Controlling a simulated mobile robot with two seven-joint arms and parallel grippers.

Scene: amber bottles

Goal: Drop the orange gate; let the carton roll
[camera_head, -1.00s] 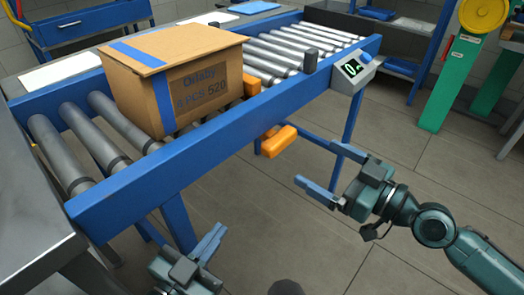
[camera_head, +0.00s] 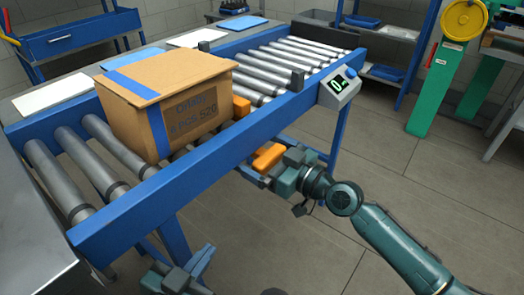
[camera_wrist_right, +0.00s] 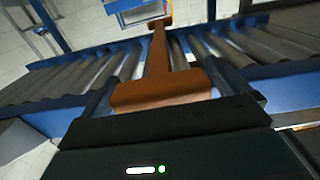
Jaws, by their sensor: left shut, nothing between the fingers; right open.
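The brown carton (camera_head: 185,112) with blue tape sits on the left rollers of the conveyor. The orange gate (camera_head: 241,106) stands up between rollers at the carton's right side. Its orange handle (camera_head: 268,157) sticks out below the near blue rail. My right gripper (camera_head: 254,173) is open at the handle. In the right wrist view the handle (camera_wrist_right: 162,92) lies between the two spread fingers (camera_wrist_right: 160,84), with the gate's stem running away behind it. I cannot tell whether a finger touches it. My left gripper (camera_head: 203,262) is shut and empty, low in front of the conveyor.
A green stand (camera_head: 440,85) and shelves are at the right. Floor in front is open.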

